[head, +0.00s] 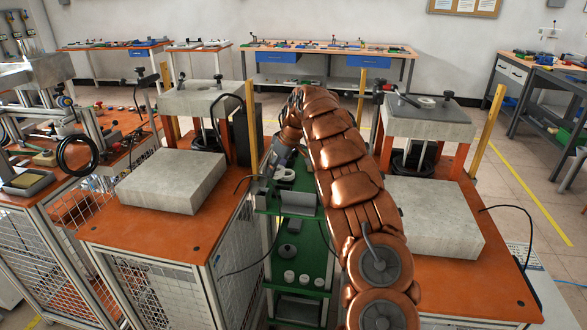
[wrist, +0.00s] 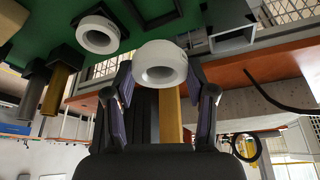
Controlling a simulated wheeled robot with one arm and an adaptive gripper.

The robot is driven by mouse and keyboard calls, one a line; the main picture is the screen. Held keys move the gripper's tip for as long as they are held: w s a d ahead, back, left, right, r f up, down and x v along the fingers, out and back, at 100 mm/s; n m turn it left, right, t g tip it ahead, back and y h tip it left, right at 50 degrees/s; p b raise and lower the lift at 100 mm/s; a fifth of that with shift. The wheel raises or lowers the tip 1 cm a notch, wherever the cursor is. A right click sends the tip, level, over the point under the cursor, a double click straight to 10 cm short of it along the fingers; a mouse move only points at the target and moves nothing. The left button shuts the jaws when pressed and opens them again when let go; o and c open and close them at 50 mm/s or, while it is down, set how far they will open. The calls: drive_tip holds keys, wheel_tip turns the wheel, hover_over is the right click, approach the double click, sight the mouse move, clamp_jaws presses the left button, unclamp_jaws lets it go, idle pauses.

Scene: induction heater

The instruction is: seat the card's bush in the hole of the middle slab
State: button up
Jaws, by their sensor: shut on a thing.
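My gripper (wrist: 160,82) is shut on a white ring-shaped bush (wrist: 160,54), which sits between its fingertips in the wrist view. In the head view my arm reaches away over the green cart (head: 312,240), and its own links largely hide the gripper. A second white ring (wrist: 97,33) lies on the green surface beside the held one. The middle slab (head: 192,104) is a raised grey block on posts, left of my arm in the head view. Its top shows at a low angle, and I cannot make out the hole clearly.
A right raised slab (head: 430,122) bears a light ring. Lower grey blocks (head: 172,182) and (head: 435,218) lie on orange tables. A black hose (head: 239,110) rises by the middle slab. Yellow posts (head: 252,125) and (head: 489,130) stand nearby. A cluttered bench is at far left.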

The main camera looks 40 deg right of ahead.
drive_tip(key=shift+w+a+r, duration=0.1)
drive_tip(key=shift+w+a, duration=0.4)
drive_tip(key=shift+w, duration=0.1)
wheel_tip(320, 180, up, 8)
drive_tip(key=p, duration=1)
drive_tip(key=shift+w+f+p, duration=0.15)
drive_tip(key=shift+f+p, duration=0.1)
drive_tip(key=shift+p, duration=0.15)
drive_tip(key=shift+a, duration=0.15)
